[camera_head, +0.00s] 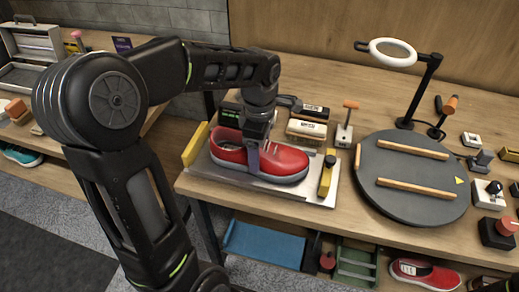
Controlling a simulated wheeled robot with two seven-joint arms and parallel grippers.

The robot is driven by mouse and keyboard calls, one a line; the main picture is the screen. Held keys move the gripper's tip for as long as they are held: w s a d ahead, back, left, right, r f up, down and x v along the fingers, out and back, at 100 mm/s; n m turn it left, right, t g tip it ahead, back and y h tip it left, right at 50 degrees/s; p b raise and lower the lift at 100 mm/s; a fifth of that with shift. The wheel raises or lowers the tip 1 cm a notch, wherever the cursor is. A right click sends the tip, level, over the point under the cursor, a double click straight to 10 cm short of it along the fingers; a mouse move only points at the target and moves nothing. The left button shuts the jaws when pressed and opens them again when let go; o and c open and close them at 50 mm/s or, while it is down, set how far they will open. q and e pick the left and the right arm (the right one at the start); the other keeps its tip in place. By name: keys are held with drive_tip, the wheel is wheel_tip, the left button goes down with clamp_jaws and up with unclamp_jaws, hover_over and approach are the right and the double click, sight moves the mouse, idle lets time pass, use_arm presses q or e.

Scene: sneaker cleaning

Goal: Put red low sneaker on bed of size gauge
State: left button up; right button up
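The red low sneaker (283,163) sits on the bed of the size gauge (318,198), toe to the right and heel to the left. Its pale sole appears to lie flat on the metal plate. The gauge has a yellow block (196,143) at its left end and a yellow-and-black slider (327,173) just right of the toe. My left gripper (256,158) points down at the middle of the sneaker. One finger lies against its near side; the other is hidden, so its grip is unclear. My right gripper is out of view.
A round grey turntable (415,195) with wooden bars stands right of the gauge, below a ring lamp (392,52). Brushes and boxes (306,131) lie behind the gauge. Another red shoe (425,273) and a blue tray (264,243) are on the lower shelf.

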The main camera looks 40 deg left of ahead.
use_arm(q)
drive_tip(key=o, duration=1.8)
wheel_tip(320, 180, up, 12)
drive_tip(key=shift+r+p, duration=0.1)
drive_tip(key=shift+p, duration=0.2)
